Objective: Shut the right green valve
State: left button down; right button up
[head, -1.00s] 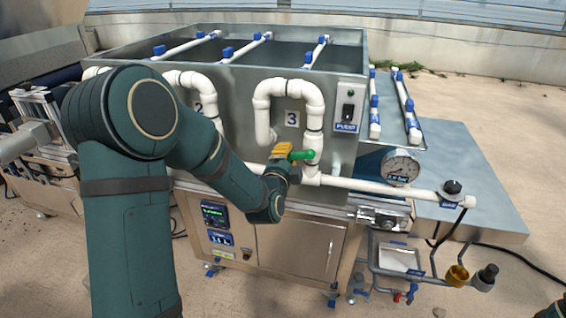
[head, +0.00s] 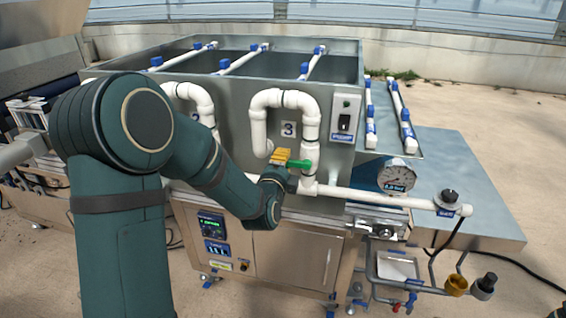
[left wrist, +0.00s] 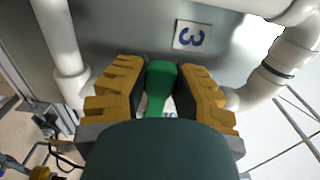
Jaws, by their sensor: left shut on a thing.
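The right green valve handle (head: 299,164) is on the white pipe (head: 311,128) beside the panel marked 3. My left gripper (head: 287,162), with yellow fingers, is at the handle's left end. In the left wrist view the green handle (left wrist: 161,80) lies between the two yellow fingers (left wrist: 162,92), which are shut on it. The handle points sideways to the left from the vertical pipe in the head view. The valve body is partly hidden. My right gripper is not in view.
A pressure gauge (head: 397,176) and a horizontal white pipe (head: 370,198) are right of the valve. A switch box (head: 345,118) is above right. The number 3 plate (head: 288,130) is just above the gripper. A metal tank stands behind.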

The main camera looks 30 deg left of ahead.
pick_arm(q)
jog(key=c, duration=0.7)
grip_release()
jog(key=shift+w+a+r, duration=0.1)
jog(key=shift+r, duration=0.05)
jog(key=shift+c, duration=0.2)
jog(key=v, duration=0.7)
jog(key=shift+s, duration=0.3)
